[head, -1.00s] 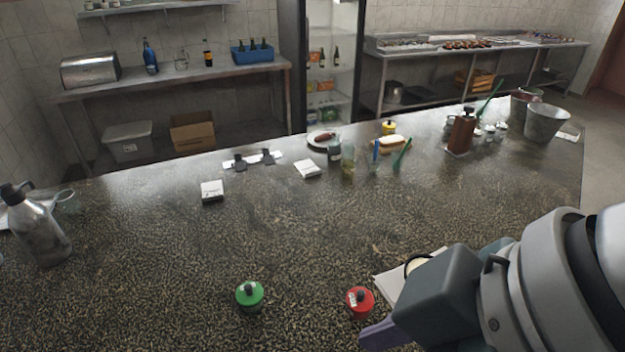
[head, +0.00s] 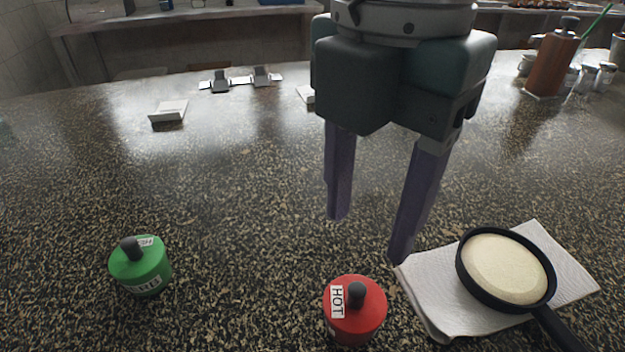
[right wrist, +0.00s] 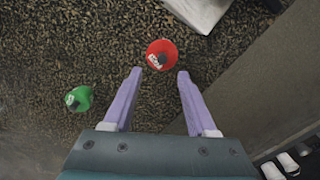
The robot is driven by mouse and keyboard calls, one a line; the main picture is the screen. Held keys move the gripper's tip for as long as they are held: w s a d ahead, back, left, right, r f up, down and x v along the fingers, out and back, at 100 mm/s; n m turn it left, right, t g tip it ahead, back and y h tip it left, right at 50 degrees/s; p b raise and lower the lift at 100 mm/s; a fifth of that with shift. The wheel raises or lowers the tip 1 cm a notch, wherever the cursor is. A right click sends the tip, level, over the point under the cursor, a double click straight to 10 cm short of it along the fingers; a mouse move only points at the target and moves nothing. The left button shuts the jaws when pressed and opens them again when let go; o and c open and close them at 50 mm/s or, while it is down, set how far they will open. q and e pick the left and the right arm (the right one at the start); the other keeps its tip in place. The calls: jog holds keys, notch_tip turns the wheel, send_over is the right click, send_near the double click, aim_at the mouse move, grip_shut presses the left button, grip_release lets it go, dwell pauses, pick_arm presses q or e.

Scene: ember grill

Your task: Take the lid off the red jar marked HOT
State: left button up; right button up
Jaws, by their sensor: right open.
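The red jar (head: 371,318) stands upright on the speckled counter at the bottom middle of the head view. Its red lid has a dark knob (head: 356,293) and a white HOT label. In the right wrist view the red jar (right wrist: 161,47) lies ahead of the fingertips. My right gripper (head: 368,236) is open and empty, its two purple fingers pointing down above the counter, behind the red jar in the head view and apart from it. A green jar (head: 141,268) with a dark knob and a white label stands to the left; it also shows in the right wrist view (right wrist: 79,98). My left gripper is not in view.
A black pan (head: 548,309) with a pale round in it rests on a white cloth (head: 447,300) right of the red jar. A brown bottle (head: 552,62) and small jars stand at the far right. The counter between the green and red jars is clear.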

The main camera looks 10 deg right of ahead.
aim_at(358, 288)
jog(key=f, duration=0.2)
jog(key=shift+s+a+f, duration=0.1)
jog(key=shift+s+f, duration=0.1)
jog(key=shift+f, duration=0.1)
notch_tip(358, 288, down, 6)
jog(key=shift+s+r, duration=0.1)
jog(key=shift+s, duration=0.05)
jog(key=shift+c, duration=0.3)
grip_shut()
